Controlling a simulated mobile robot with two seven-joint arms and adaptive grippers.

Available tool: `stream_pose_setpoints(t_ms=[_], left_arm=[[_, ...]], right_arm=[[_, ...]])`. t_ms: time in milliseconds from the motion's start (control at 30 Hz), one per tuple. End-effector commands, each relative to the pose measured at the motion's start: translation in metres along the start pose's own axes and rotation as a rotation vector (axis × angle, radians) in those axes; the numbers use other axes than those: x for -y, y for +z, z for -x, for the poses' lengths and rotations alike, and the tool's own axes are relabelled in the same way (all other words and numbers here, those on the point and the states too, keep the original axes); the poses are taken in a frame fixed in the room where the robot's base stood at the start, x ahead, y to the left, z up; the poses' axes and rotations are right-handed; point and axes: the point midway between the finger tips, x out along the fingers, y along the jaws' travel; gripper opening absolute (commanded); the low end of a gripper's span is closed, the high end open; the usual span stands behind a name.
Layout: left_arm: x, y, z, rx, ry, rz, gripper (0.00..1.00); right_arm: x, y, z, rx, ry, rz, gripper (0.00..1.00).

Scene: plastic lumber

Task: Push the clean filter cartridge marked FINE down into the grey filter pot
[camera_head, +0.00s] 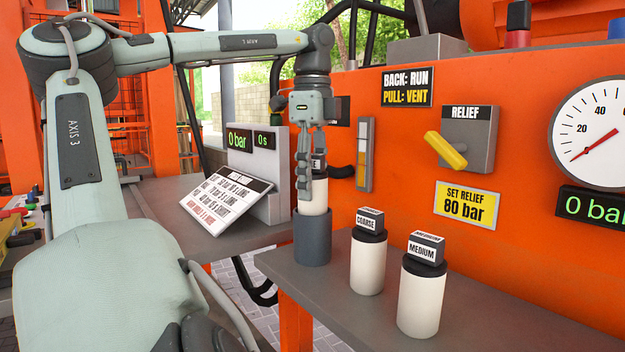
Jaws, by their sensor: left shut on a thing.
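My left gripper (304,180) comes down from above and is shut on a white cartridge (317,199) with a dark cap. Its label is mostly covered by the fingers; only a final letter E shows, so I cannot read FINE in full. The cartridge is upright over the grey filter pot (313,241), its lower end hidden inside the pot's rim. A good part of the white body stands above the rim. The pot stands at the left end of the grey shelf. My right gripper is not in view.
A COARSE cartridge (368,266) and a MEDIUM cartridge (420,302) stand upright on the shelf (480,325) right of the pot. Behind are an orange panel, a yellow relief lever (445,150) and a gauge (597,135). An instruction card (225,197) leans at left.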

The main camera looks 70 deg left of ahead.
Motion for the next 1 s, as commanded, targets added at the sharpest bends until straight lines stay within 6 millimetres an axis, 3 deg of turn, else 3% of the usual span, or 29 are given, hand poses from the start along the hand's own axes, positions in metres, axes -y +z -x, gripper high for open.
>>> stream_pose_setpoints(t_ms=[467,1000], left_arm=[[0.0,0.0,-0.015,0.0,0.0,0.0,0.0],[0.0,0.0,-0.017,0.0,-0.001,0.0,0.0]], right_arm=[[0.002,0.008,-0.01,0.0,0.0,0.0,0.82],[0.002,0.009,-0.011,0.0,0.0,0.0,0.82]])
